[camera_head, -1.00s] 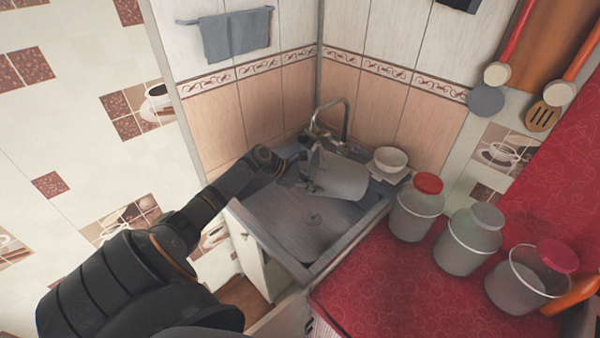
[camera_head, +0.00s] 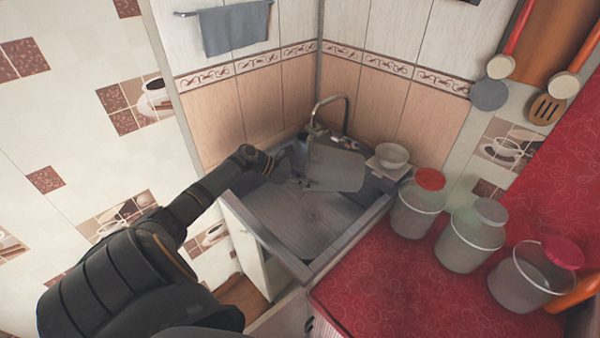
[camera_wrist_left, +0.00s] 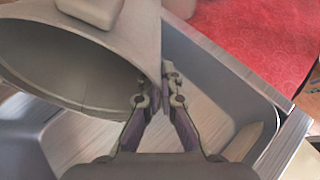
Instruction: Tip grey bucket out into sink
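The grey bucket (camera_head: 336,170) hangs tilted over the back of the sink (camera_head: 290,215), near the tap (camera_head: 346,120). In the left wrist view the bucket (camera_wrist_left: 110,50) lies on its side, its mouth facing down and left. I see no contents in the visible part of its inside. My left gripper (camera_head: 287,167) reaches in from the left. In the left wrist view its fingers (camera_wrist_left: 158,85) are closed on the bucket's rim. The sink's wooden-looking floor shows below. My right gripper is in neither view.
A white bowl (camera_head: 391,156) stands at the sink's back right corner. Several lidded jars, such as the red-topped one (camera_head: 418,205), stand on the red counter (camera_head: 385,285) to the right. Tiled walls close off the corner behind the sink.

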